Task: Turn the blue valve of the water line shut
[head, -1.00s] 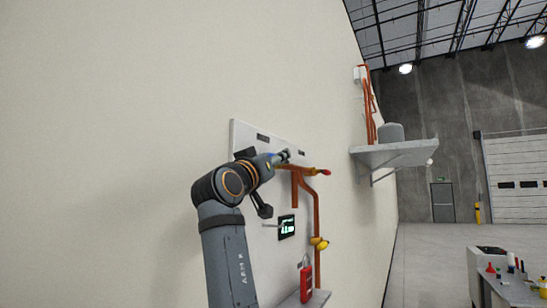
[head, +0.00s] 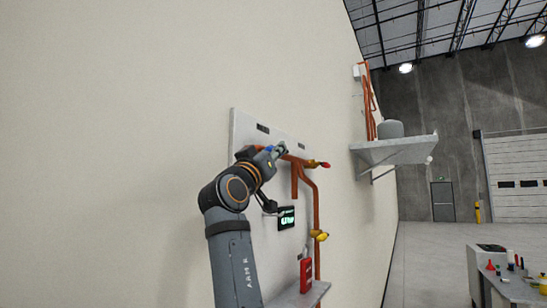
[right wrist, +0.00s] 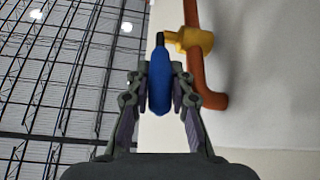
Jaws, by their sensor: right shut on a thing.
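The blue valve handle (right wrist: 159,80) stands upright in the right wrist view, joined at its top to a yellow valve body (right wrist: 187,40) on a copper pipe (right wrist: 197,70). My right gripper (right wrist: 160,92) is shut on the handle, with one finger on each side. In the head view, my right gripper (head: 279,151) is at the upper part of the wall board, at the left end of the copper piping (head: 316,210). Only a small patch of blue (head: 269,148) shows there; my gripper and arm hide most of this valve. My left gripper is not in view.
A red-tipped yellow valve (head: 317,164) is close to the right of my gripper. A yellow valve (head: 320,236) is lower on the pipe. A lit display (head: 287,217) hangs beside my forearm. A red object (head: 306,275) stands on a low shelf (head: 318,291).

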